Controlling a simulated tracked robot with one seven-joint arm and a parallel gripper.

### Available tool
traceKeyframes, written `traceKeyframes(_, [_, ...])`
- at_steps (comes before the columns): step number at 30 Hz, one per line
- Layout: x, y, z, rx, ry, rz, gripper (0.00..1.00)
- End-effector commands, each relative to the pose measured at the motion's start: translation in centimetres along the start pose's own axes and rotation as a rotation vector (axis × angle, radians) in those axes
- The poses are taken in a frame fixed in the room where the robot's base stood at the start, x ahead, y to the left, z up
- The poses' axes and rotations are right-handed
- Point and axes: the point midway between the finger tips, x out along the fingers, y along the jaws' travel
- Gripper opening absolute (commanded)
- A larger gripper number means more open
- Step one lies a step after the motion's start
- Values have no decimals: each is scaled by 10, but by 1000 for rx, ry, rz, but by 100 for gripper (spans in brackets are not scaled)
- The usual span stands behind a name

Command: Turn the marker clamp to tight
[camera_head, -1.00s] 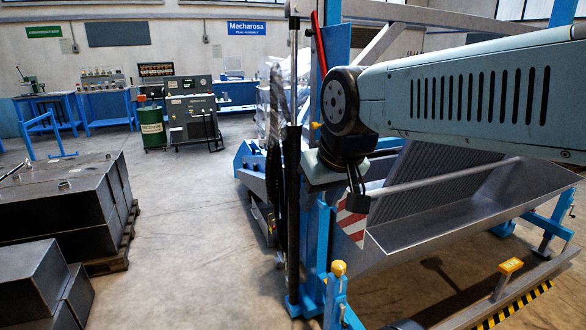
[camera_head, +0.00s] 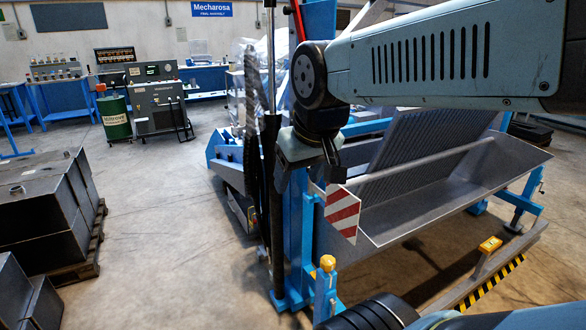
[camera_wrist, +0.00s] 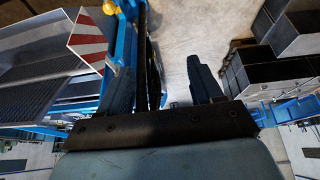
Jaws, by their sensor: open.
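The red-and-white striped marker plate (camera_head: 343,214) hangs at the near left end of the grey trough, beside a blue upright. It also shows at the upper left of the wrist view (camera_wrist: 88,38). I cannot make out a separate clamp or its setting. A yellow knob (camera_head: 327,263) tops a short blue post below the plate; a yellow knob also shows at the top of the wrist view (camera_wrist: 109,7). My gripper (camera_head: 331,152) appears just above the plate in the head view. In the wrist view its two dark fingers (camera_wrist: 162,85) are apart, with no held object visible between them.
The grey sieve trough (camera_head: 440,205) extends right. A low rail with a yellow fitting (camera_head: 490,244) and hazard stripes lies front right. Dark blocks (camera_head: 40,205) stand on a pallet at left. A green drum (camera_head: 114,117) stands behind. Concrete floor between is clear.

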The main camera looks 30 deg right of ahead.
Motion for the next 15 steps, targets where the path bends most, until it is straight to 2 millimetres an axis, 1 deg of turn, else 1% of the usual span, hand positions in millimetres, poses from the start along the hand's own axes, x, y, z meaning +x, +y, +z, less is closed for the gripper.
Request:
traceKeyframes(2, [8, 3, -8, -37, -48, 13, 70])
traceKeyframes(8, [32, 20, -32, -180, -201, 65, 70])
traceKeyframes(15, [67, 42, -62, -360, -391, 136, 70])
